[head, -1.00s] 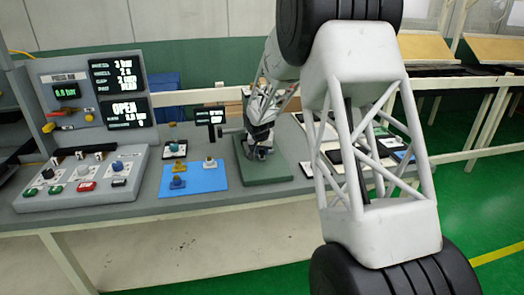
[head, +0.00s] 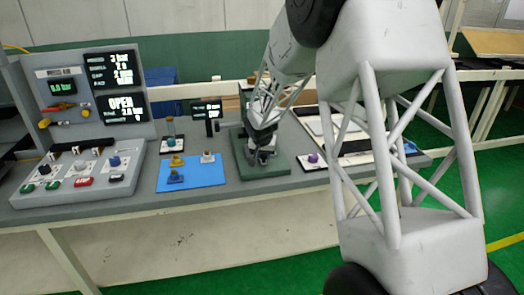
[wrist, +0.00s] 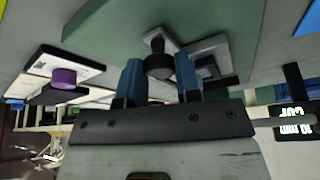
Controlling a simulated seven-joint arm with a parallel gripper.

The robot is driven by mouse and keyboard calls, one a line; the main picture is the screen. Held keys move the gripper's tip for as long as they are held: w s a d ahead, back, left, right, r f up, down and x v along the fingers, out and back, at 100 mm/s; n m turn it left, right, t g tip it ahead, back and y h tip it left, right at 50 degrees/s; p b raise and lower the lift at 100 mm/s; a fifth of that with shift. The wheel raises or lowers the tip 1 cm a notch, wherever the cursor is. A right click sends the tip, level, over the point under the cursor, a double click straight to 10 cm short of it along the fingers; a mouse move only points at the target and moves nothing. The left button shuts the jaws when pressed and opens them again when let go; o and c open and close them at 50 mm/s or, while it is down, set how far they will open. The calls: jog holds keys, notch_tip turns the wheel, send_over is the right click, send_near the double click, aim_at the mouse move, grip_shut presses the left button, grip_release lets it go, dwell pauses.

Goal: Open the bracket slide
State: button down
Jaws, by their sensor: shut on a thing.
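My gripper (head: 262,154) is low over the green base plate (head: 274,173) on the bench, pointing down. In the wrist view, my gripper (wrist: 158,70) has two blue fingers on either side of a dark round knob (wrist: 158,64), and is shut on it. The knob stands on a short stem by a grey metal plate (wrist: 206,52) on the green base, which I take to be the bracket slide. The arm and fingers hide most of the slide in the head view, so I cannot tell how far it is open.
A blue mat (head: 207,174) with small clips lies left of the base. A card with a purple knob (head: 313,158) lies to its right. A small black display (head: 207,112) stands behind. A control panel (head: 84,175) with buttons and screens is at the far left.

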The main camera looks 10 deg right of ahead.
jog(key=shift+s, duration=1.85)
jog(key=c, duration=0.8)
grip_release()
jog(key=shift+c, duration=0.2)
jog(key=v, duration=0.8)
